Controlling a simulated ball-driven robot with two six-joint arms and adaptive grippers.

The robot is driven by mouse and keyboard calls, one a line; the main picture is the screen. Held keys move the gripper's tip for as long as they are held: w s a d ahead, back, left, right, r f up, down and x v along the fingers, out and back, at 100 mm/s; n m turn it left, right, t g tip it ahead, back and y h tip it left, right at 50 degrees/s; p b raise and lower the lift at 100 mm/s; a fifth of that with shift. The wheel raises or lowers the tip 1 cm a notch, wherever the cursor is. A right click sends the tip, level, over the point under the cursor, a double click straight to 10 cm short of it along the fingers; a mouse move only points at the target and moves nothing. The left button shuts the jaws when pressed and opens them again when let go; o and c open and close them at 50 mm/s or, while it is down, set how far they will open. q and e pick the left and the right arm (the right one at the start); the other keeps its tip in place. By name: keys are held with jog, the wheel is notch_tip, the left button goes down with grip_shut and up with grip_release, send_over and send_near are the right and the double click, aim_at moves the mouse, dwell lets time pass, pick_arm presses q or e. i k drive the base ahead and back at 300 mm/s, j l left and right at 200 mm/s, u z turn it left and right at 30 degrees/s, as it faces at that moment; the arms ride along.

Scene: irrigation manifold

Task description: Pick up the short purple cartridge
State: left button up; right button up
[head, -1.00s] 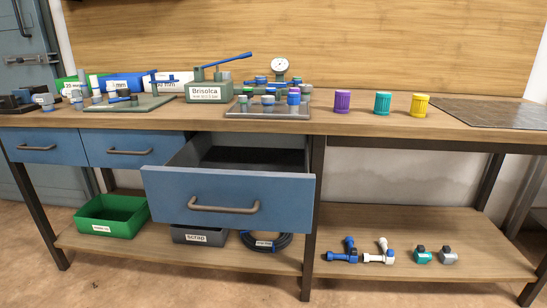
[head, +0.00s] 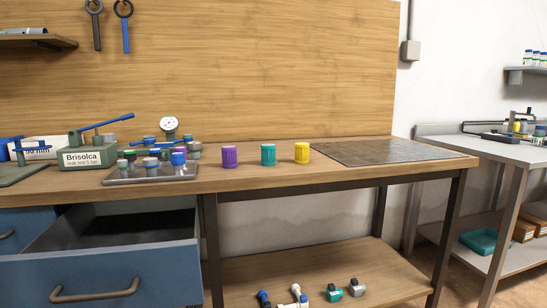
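The short purple cartridge (head: 230,157) stands upright on the wooden workbench, just right of the metal tray of fittings. A teal cartridge (head: 268,154) and a yellow cartridge (head: 302,153) stand to its right in a row, apart from each other. The purple cartridge is fully visible and nothing touches it. Neither of my grippers shows in the head view.
The green Brisolca pump (head: 90,157) is further left. An open blue drawer (head: 110,275) juts out below. A dark mat (head: 385,152) lies right. The bench front near the cartridges is clear.

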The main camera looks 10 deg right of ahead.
aim_at(229, 154)
jog(key=l+u, duration=0.1)
jog(key=u, duration=0.95)
jog(key=l+u, duration=0.4)
jog(key=l, duration=0.15)
jog(key=l+u, duration=0.4)
jog(key=l, duration=0.2)
jog(key=k+l+u, duration=0.1)
jog(key=l+u, duration=0.3)
jog(key=l, duration=0.15)
